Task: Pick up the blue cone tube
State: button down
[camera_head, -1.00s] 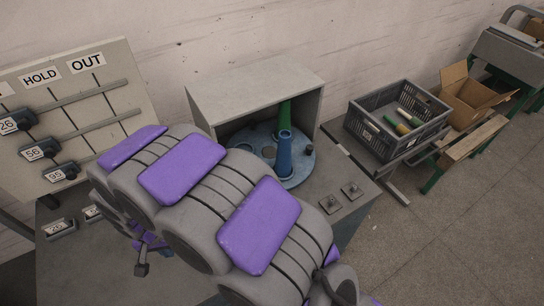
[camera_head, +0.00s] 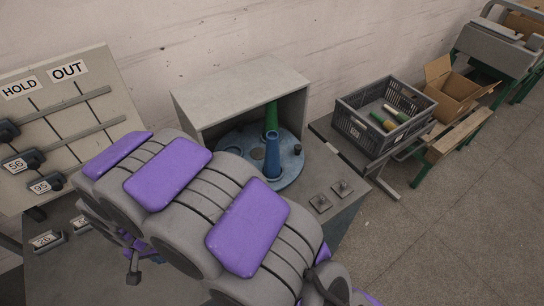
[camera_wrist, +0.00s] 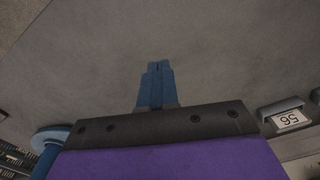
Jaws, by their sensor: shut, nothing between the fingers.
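The blue cone tube (camera_head: 273,157) stands upright on a round blue-grey turntable (camera_head: 289,168) in front of an open grey box housing (camera_head: 240,92). A green cone tube (camera_head: 271,117) stands just behind it. My arm covers the turntable's near left part in the head view. In the wrist view my gripper (camera_wrist: 158,68) has blue fingers that are shut and empty over a bare grey surface. A blue disc-like shape with a stem (camera_wrist: 48,138) shows at the lower left there; I cannot tell what it is. My fingertips are not clear in the head view.
A grey crate (camera_head: 350,130) with several tubes stands right of the housing. A cardboard box (camera_head: 452,90) is beyond it. A board with HOLD and OUT labels (camera_head: 100,80) stands at the left. A label 56 (camera_wrist: 290,118) shows in the wrist view.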

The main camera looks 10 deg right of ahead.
aim_at(273, 134)
jog(key=shift+d, duration=0.1)
